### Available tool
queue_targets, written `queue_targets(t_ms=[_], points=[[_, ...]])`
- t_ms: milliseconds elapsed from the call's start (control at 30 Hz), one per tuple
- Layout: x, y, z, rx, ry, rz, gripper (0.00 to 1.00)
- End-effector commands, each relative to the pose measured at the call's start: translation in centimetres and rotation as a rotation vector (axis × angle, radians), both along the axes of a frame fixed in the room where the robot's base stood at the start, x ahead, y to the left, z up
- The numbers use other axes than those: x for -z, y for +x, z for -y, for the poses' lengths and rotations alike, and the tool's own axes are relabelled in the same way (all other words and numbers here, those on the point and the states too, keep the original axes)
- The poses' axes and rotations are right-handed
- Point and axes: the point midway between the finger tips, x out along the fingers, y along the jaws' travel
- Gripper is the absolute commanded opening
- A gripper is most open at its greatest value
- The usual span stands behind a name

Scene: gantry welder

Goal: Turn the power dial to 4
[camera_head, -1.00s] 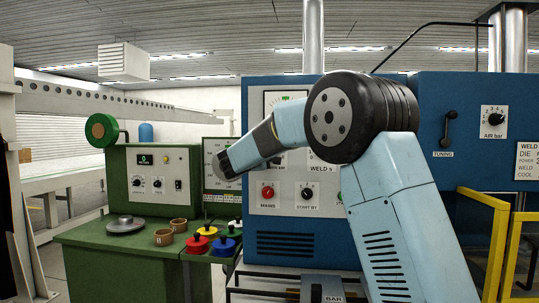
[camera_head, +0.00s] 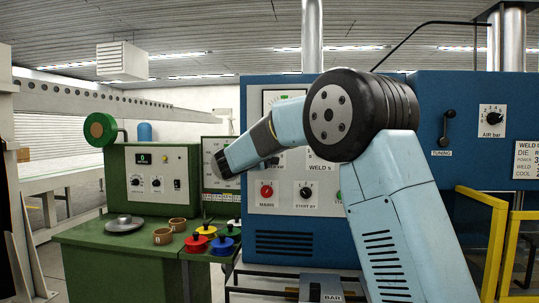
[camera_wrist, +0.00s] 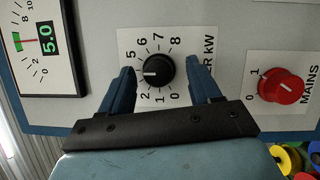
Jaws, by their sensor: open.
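The power dial (camera_wrist: 158,71) is a round black knob on a white plate, with a scale from 0 to 8. Its white pointer line points left in the wrist view, toward the part of the scale between 2 and 5. The numbers there are hidden behind my left finger. My gripper (camera_wrist: 161,78) is open, with one blue finger on each side of the knob. A gap shows between the knob and each finger. In the head view my arm covers most of the dial and the gripper is hidden.
The red MAINS knob (camera_wrist: 281,86) is right of the fingers, also visible in the head view (camera_head: 266,191). A gauge (camera_wrist: 39,45) reading 5.0 is at the left. The START BY dial (camera_head: 306,192) is below my arm. A green bench (camera_head: 120,236) stands at the left.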

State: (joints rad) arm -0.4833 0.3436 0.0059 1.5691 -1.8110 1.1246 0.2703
Motion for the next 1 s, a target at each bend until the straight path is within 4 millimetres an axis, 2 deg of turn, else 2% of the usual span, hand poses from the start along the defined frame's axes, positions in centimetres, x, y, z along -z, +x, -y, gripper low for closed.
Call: queue_targets(t_ms=[600,800,1000], points=[[0.7,-9.1,-6.1,-0.001,0.001,-0.001,0.63],[0.9,-10.5,-6.9,0.001,0.0,-0.001,0.63],[0.9,-10.7,-7.1,0.002,0.0,-0.001,0.63]])
